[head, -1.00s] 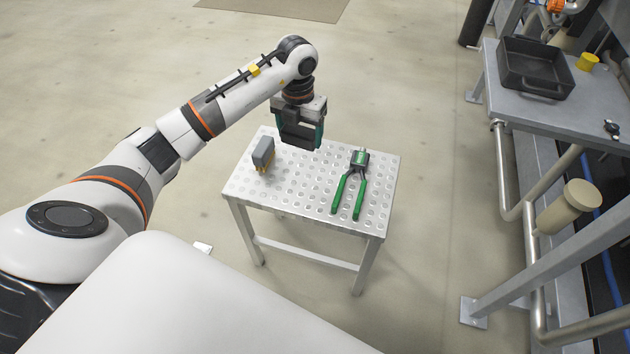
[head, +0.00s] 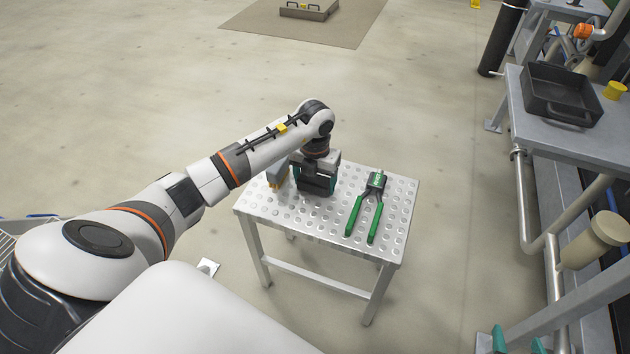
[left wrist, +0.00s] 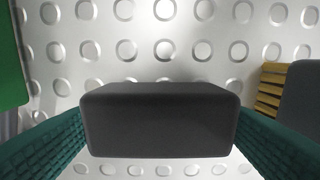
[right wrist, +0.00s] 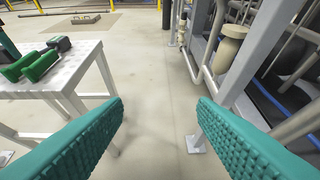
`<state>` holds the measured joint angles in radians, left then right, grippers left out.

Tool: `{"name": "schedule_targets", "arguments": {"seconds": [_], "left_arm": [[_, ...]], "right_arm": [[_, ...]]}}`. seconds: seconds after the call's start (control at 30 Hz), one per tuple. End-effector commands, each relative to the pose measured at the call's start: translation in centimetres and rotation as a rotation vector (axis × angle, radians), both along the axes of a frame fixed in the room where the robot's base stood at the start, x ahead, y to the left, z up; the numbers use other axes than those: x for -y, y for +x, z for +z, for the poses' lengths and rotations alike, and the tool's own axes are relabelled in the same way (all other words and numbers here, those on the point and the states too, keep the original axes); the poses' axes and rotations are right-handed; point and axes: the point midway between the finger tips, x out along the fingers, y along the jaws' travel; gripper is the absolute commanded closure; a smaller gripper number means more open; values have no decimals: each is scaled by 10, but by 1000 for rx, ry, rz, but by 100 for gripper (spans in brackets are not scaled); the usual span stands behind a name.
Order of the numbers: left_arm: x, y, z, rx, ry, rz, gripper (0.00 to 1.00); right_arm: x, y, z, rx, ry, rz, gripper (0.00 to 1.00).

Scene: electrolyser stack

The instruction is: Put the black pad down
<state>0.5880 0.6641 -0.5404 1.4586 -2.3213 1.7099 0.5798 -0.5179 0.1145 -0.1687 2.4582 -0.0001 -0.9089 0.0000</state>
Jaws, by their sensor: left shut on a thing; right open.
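The black pad (left wrist: 160,120) is a dark block with rounded edges, held between the green ribbed fingers of my left gripper (left wrist: 160,140) in the left wrist view. In the head view my left gripper (head: 315,185) is low over the dimpled metal table (head: 335,215), and the black pad (head: 313,187) is partly hidden between its fingers. I cannot tell whether the pad touches the table top. My right gripper (right wrist: 160,120) is open and empty in the right wrist view, off to the side of the table. It also shows at the head view's bottom edge.
Green-handled pliers (head: 365,212) lie on the table to the right of my left gripper. A grey block with yellow bristles (head: 277,177) stands close on its left. A grey bench with a black tray (head: 562,95) stands at the right.

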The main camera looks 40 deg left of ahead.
Motion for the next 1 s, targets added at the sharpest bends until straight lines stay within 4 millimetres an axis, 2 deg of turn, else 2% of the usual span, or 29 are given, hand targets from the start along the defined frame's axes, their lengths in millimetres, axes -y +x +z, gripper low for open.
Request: {"name": "schedule_targets", "arguments": {"seconds": [0.37,0.4,0.53,0.87,1.0], "left_arm": [[0,0,-2,1,-1,-1,46],[0,0,-3,1,-1,-1,22],[0,0,-2,1,-1,-1,2],[0,0,-1,1,-1,-1,2],[0,1,11,3,0,-2,2]], "right_arm": [[-1,3,3,24,6,1,48],[-2,3,4,30,7,2,48],[-2,3,4,29,7,2,48],[-2,3,4,23,6,2,48],[3,-6,-4,-51,-11,-4,48]]}}
